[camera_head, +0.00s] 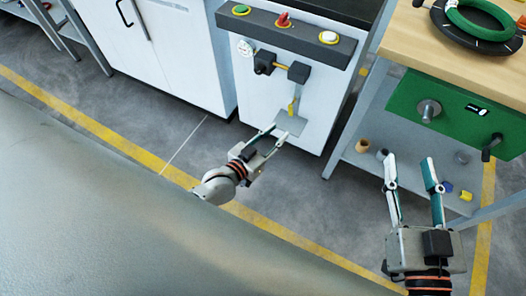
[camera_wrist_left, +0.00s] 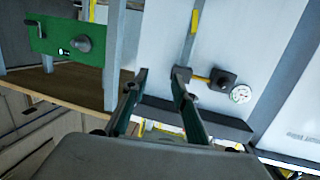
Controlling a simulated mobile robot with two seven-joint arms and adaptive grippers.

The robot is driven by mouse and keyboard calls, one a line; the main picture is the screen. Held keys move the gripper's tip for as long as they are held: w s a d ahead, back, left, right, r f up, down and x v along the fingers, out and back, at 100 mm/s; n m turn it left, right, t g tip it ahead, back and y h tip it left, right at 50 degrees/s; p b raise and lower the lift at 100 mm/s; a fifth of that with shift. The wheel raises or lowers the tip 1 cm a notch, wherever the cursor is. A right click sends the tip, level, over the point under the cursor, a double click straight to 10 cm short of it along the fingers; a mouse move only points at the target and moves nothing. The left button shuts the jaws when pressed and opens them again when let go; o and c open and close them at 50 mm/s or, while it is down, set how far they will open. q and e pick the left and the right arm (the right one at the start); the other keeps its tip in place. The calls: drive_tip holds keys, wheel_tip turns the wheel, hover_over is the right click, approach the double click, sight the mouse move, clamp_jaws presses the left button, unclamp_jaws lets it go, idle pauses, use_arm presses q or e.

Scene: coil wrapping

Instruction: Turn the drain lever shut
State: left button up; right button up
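I see no contact with the lever. My right gripper (camera_head: 410,160) is open and empty, in front of the green panel's bench.
A black valve block (camera_head: 264,62) and a white gauge (camera_head: 245,47) sit left of the lever. A workbench (camera_head: 440,50) with a green panel (camera_head: 408,102) stands right. Floor before the cabinet is clear.

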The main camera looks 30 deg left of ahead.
use_arm(q)
drive_tip(key=s+r+m+g+p, duration=0.1)
drive_tip(key=s+r+g+p, duration=0.1)
drive_tip(key=s, duration=0.7)
drive_tip(key=d+r+p, duration=0.1)
drive_tip(key=p, duration=0.1)
drive_tip(key=shift+p, duration=0.3)
use_arm(e)
wheel_tip(320, 180, up, 10)
drive_tip(key=t, duration=0.1)
drive_tip(key=shift+w+d, duration=0.15)
use_arm(q)
drive_tip(key=shift+r, duration=0.1)
